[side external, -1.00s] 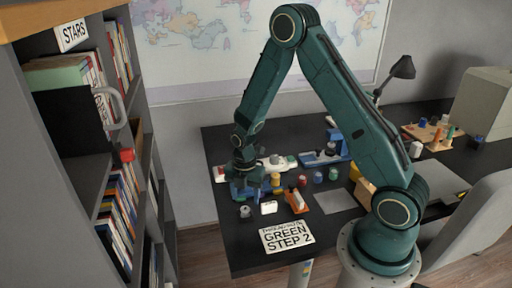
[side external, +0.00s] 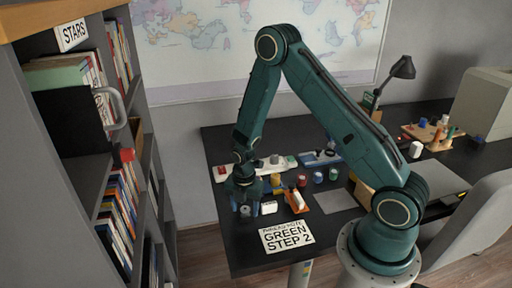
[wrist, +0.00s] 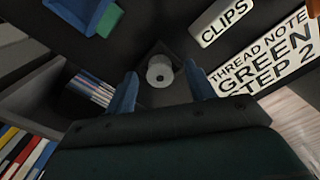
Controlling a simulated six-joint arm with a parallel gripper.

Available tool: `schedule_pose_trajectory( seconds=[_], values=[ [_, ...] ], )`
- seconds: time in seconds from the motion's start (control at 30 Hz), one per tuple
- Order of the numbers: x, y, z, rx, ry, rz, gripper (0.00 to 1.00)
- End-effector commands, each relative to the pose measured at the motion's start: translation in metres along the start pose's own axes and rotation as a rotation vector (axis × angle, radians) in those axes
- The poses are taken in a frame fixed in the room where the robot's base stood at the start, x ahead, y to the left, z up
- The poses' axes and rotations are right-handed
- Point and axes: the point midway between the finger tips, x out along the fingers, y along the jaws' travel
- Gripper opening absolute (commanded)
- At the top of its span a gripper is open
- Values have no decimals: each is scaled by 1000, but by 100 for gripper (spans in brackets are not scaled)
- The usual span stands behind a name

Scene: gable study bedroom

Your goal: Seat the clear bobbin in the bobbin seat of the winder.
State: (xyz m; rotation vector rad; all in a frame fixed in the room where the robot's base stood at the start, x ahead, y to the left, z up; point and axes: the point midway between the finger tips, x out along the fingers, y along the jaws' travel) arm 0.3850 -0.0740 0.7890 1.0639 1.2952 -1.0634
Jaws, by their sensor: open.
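No bobbin seat can be made out.
A white CLIPS box (side external: 268,207) and an orange holder (side external: 298,201) stand right of the gripper. Several coloured spools (side external: 301,180) stand behind. A GREEN STEP 2 note (side external: 287,237) lies at the front edge. A bookshelf (side external: 95,170) stands left of the table.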

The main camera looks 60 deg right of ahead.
Motion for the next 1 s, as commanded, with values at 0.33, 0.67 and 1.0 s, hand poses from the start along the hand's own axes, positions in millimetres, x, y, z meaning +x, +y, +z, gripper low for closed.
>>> schedule_pose_trajectory(
  seconds=[0.33,0.67,1.0],
  values=[
    [0,0,0,0,0,0,54],
    [0,0,0,0,0,0,6],
    [-2,0,0,0,0,0,6]
  ],
)
